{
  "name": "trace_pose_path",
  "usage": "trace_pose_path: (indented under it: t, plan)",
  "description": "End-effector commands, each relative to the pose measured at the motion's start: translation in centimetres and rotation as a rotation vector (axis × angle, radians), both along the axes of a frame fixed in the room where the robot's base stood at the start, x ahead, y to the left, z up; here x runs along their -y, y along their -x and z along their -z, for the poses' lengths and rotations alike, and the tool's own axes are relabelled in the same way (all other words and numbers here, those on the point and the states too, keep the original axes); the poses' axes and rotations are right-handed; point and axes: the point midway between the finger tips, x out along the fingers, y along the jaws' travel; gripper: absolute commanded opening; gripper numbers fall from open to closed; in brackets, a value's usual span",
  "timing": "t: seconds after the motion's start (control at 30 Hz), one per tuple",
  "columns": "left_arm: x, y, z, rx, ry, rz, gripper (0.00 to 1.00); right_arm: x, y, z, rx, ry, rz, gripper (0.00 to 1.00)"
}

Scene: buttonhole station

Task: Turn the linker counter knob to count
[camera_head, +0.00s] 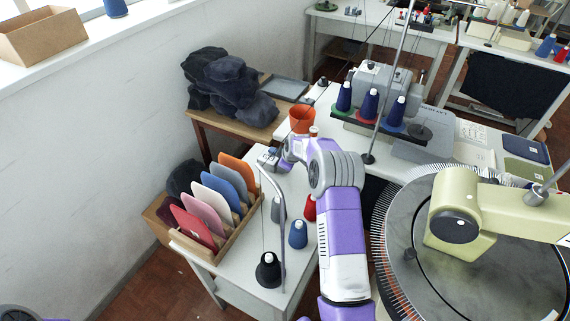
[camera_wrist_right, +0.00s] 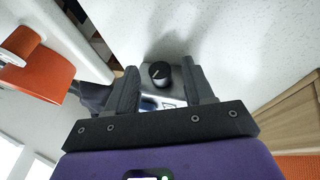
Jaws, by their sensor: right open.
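The dark round counter knob (camera_wrist_right: 160,72) shows in the right wrist view, with a pale pointer line on its face. It sits on a small grey and blue block, partly hidden by my gripper. My right gripper (camera_wrist_right: 160,86) is open, with one finger to each side of the knob in the picture. I see a gap between the knob and each finger; how near the fingertips are in depth I cannot tell. In the head view my right arm reaches to the left part of the white table, and the knob is too small to make out there. My left gripper is not in view.
An orange cup (camera_head: 302,119) stands close behind my right wrist. A wooden rack of coloured panels (camera_head: 232,243) is at the table's left edge. Cones of yarn, one of them blue (camera_head: 298,234), and a thin metal stand (camera_head: 283,230) are in front. A round linking machine (camera_head: 395,235) is right.

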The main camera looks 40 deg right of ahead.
Motion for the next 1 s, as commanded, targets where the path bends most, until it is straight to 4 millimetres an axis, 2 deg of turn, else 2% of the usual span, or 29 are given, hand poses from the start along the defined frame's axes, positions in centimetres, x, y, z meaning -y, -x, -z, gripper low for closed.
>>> trace_pose_path:
  t: [0.1, 0.4, 0.47, 0.67, 1.0]
  plan:
    - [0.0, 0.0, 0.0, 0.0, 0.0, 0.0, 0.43, 0.0, 0.0, 0.0, 0.0, 0.0, 0.001, 0.53]
    - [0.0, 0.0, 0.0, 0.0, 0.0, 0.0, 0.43, 0.0, 0.0, -0.1, 0.0, 0.0, 0.001, 0.07]
    - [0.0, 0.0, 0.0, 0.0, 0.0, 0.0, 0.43, 0.0, 0.0, -0.1, 0.0, 0.0, 0.001, 0.0]
    - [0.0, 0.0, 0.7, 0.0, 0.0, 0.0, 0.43, -0.2, 0.0, 0.2, 0.016, 0.036, -0.001, 0.0]
    - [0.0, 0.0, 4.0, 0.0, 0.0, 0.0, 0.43, -0.7, 0.2, 0.8, 0.113, 0.228, -0.004, 0.0]
